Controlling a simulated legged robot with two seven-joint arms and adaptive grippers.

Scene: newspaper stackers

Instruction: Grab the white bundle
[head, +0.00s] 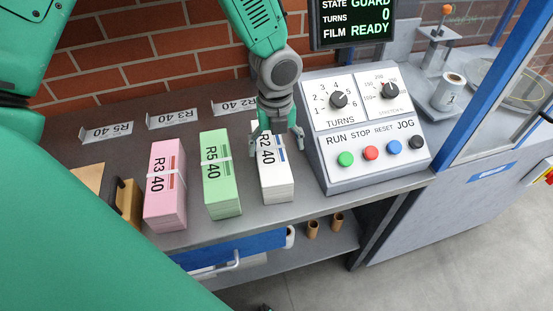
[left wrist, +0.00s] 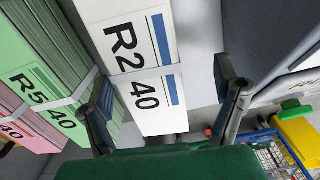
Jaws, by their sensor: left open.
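The white bundle (head: 277,186), labelled R2 40 with a blue stripe and a pale band around it, stands on the grey bench beside the control panel. My left gripper (head: 278,138) is open above its far end, pointing down. In the left wrist view the white bundle (left wrist: 148,55) shows between the two spread fingers of the left gripper (left wrist: 163,80). I cannot tell whether either finger touches it. The gripper hides part of the bundle's far end in the head view. My right gripper is not in view.
A green bundle (head: 221,178) and a pink bundle (head: 165,190) stand to the left of the white one. The control panel (head: 366,130) with knobs and buttons is close on the right. A brick wall (head: 190,45) rises behind. Label holders (head: 172,119) lie at the bench's back.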

